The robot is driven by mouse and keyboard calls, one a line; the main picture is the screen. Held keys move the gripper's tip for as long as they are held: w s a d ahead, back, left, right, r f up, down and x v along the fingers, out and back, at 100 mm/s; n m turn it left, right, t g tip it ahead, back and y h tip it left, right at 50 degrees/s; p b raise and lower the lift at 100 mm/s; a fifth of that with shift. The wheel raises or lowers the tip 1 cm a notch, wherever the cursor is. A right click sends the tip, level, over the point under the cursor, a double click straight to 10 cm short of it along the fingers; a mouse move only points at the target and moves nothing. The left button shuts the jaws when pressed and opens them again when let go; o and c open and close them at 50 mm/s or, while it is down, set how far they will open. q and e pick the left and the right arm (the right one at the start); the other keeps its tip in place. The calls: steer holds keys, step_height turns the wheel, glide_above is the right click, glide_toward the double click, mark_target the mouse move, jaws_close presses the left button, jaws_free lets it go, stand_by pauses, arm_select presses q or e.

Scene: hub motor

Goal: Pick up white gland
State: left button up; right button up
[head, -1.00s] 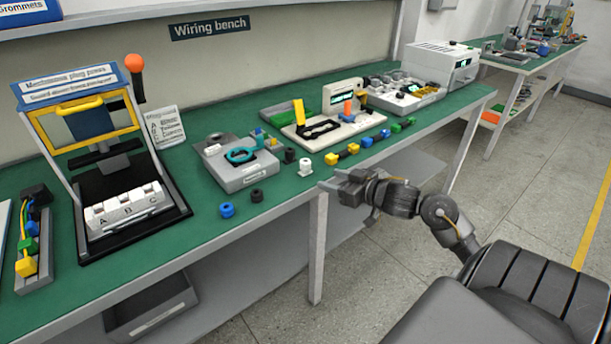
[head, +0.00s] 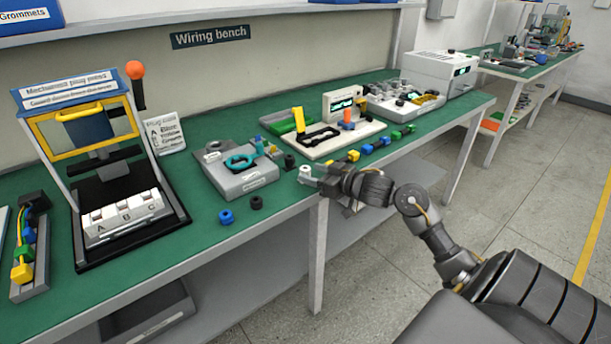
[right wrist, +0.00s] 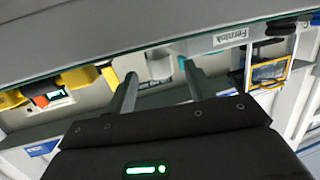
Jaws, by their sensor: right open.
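The white gland (head: 305,171) stands on the green bench top near its front edge, right of the grey fixture. My right gripper (head: 315,179) is at the front edge, low, with its fingertips right by the gland. In the right wrist view, the two fingers of my right gripper (right wrist: 159,74) are apart, and the white gland (right wrist: 160,60) shows between and beyond their tips. The gripper is open and not closed on it. I cannot tell whether a finger touches it. My left gripper is out of view.
A black gland (head: 289,161) stands just behind, and a blue gland (head: 226,216) and another black one (head: 256,202) lie to the left. The grey fixture (head: 255,183) is close by. Yellow, blue and green connectors (head: 383,142) line the front edge to the right.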

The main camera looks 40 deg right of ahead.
mark_target(305, 168)
steer(key=x, duration=0.3)
steer(key=shift+f, duration=0.1)
steer(key=shift+w, duration=0.35)
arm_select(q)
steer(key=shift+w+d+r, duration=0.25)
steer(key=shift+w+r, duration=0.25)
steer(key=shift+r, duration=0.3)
arm_select(e)
steer(key=c, duration=1)
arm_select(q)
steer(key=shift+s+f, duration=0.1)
arm_select(e)
steer(key=shift+c, duration=0.2)
